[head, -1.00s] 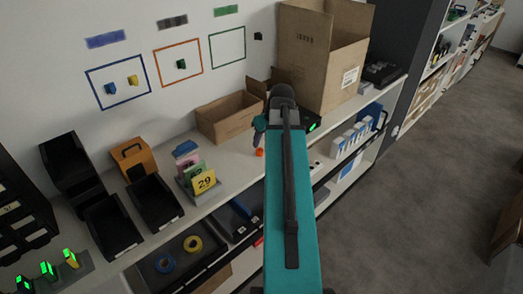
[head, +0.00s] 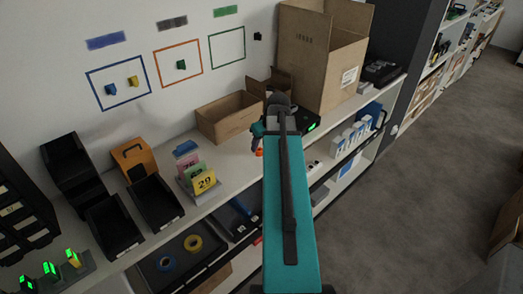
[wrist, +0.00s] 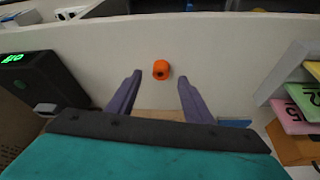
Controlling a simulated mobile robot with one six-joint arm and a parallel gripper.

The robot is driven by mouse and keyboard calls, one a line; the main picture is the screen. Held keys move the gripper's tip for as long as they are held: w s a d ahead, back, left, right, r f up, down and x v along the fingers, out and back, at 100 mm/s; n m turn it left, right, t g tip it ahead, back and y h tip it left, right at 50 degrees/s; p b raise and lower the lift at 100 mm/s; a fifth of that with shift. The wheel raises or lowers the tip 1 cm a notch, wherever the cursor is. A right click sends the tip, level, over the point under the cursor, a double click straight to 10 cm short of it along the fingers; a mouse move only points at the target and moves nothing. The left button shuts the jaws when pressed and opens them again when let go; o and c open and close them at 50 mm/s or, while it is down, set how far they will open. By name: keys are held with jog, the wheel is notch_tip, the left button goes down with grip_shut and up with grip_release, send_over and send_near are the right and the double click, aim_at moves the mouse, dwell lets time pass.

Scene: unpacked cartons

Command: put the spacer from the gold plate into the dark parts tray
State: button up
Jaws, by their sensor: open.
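A small orange piece with a dark hole (wrist: 161,69), which looks like the spacer, rests on the pale shelf top in the wrist view. It also shows in the head view (head: 259,152), close below my gripper (head: 258,136) and partly covered. In the wrist view my gripper (wrist: 160,79) is open and empty. Its two purple fingers stand on either side of the piece's line, with the piece between or just beyond the tips; contact cannot be told. I see no gold plate under the piece. Which dark container is the parts tray is unclear; black open bins (head: 113,226) stand at the left.
A box with a green display (wrist: 40,80) is left in the wrist view. Coloured number cards (head: 203,183) stand left of my gripper in the head view. An open carton (head: 230,122) and a tall carton (head: 318,75) stand behind. A lower tray (head: 212,265) holds tape rolls.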

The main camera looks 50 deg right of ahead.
aim_at(259, 150)
jog(key=shift+p+x, duration=0.8)
jog(key=shift+x, duration=1.2)
jog(key=shift+a, duration=0.1)
grip_shut()
jog(key=shift+r, duration=0.15)
jog(key=shift+r+b, duration=1.05)
jog(key=shift+r, duration=0.55)
jog(key=s+a, duration=0.1)
jog(key=s, duration=0.1)
jog(key=s+a+b, duration=0.1)
jog(key=s, duration=0.2)
jog(key=s+a+b, duration=0.1)
jog(key=s, duration=0.1)
jog(key=shift+s+r, duration=0.25)
jog(key=shift+r, duration=0.05)
jog(key=shift+w+d+b, duration=0.1)
jog(key=shift+b, duration=0.55)
jog(key=shift+f+b, duration=0.1)
jog(key=shift+b, duration=0.6)
